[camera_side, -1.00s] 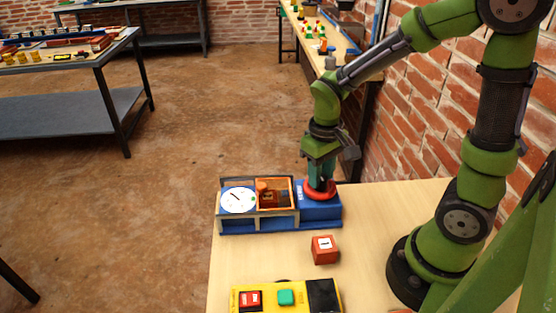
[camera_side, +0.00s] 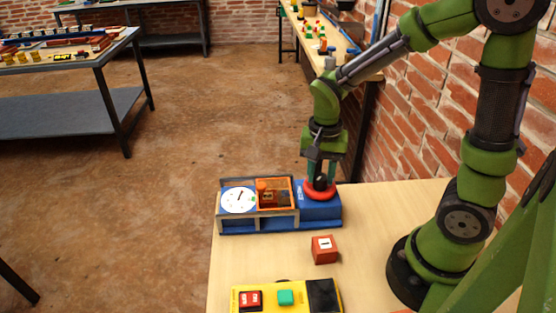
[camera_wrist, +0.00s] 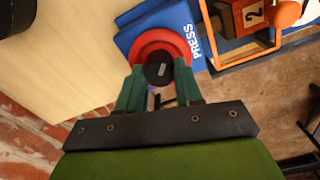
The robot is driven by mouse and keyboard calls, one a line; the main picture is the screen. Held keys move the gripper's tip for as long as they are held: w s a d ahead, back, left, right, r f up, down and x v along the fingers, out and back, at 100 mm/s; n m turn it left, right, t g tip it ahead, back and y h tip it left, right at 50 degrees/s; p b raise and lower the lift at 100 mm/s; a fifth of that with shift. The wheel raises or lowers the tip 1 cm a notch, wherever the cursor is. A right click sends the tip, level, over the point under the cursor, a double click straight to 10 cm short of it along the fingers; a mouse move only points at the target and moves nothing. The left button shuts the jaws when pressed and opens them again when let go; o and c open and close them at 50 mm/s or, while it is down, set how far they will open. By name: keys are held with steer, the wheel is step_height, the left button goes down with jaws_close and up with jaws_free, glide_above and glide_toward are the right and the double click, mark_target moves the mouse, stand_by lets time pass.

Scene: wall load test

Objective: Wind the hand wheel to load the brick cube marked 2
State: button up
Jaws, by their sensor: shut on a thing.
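The blue press (camera_side: 318,210) stands on the bench with a red hand wheel (camera_side: 320,191) on its right end. My gripper (camera_side: 321,180) points down over the wheel. In the wrist view its green fingers (camera_wrist: 160,82) are shut on the black knob (camera_wrist: 158,68) at the wheel's middle. The brick cube marked 2 (camera_wrist: 238,20) sits inside the orange frame (camera_wrist: 240,60), beside a round orange part (camera_wrist: 285,14). It shows small and partly hidden in the side view (camera_side: 268,197). The white dial (camera_side: 238,200) has its dark needle pointing up and slightly right.
A brick cube marked 1 (camera_side: 324,250) lies loose on the bench in front of the press. A brick wall (camera_side: 420,150) rises behind the arm.

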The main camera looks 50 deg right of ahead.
mark_target(319, 176)
steer(key=shift+m, duration=0.6)
steer(key=shift+r, duration=0.1)
steer(key=o, duration=1)
steer(key=shift+o, duration=0.2)
step_height(319, 176, up, 17)
steer(key=shift+w, duration=0.15)
